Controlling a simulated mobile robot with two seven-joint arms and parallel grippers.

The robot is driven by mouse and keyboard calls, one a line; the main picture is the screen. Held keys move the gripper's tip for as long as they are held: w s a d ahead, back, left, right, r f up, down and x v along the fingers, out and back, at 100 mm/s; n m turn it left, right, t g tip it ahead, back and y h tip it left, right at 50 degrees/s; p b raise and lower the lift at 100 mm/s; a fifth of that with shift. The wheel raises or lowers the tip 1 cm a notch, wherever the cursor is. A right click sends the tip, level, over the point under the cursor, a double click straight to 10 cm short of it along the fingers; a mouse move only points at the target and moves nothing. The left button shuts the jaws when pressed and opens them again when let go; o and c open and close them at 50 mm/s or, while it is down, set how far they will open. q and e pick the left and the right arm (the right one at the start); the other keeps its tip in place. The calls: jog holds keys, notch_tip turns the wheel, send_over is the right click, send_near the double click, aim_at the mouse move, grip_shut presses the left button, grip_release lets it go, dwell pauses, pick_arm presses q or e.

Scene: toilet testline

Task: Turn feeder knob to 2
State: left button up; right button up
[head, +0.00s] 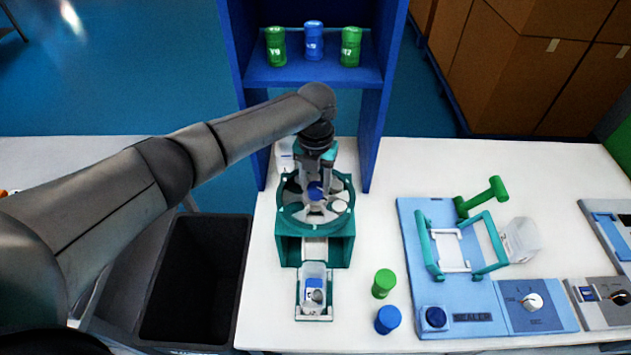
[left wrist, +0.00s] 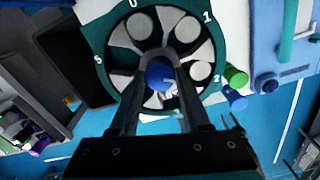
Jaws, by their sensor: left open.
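The feeder (head: 315,245) is a teal box with a round, spoked dial on top, standing on the white table. Its blue knob (head: 316,191) is at the dial's centre. In the left wrist view the teal dial ring (left wrist: 107,35) carries marks, including a 1 at upper right and a 2 at right; the blue knob (left wrist: 160,73) is in the middle. Where the knob points is not clear. My left gripper (head: 317,178) is above the dial, its fingers (left wrist: 163,66) open on either side of the knob. Whether they touch it is unclear. My right gripper is not seen.
A light-blue fixture (head: 409,225) is further right. A blue shelf (head: 300,76) rises behind; a black bin (head: 195,280) is left.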

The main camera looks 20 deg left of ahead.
aim_at(316, 187)
pick_arm(q)
jog(key=o, duration=0.4)
notch_tip(316, 187, up, 15)
jog(key=shift+r+b, duration=0.15)
jog(key=shift+b, duration=0.2)
dwell(0.6)
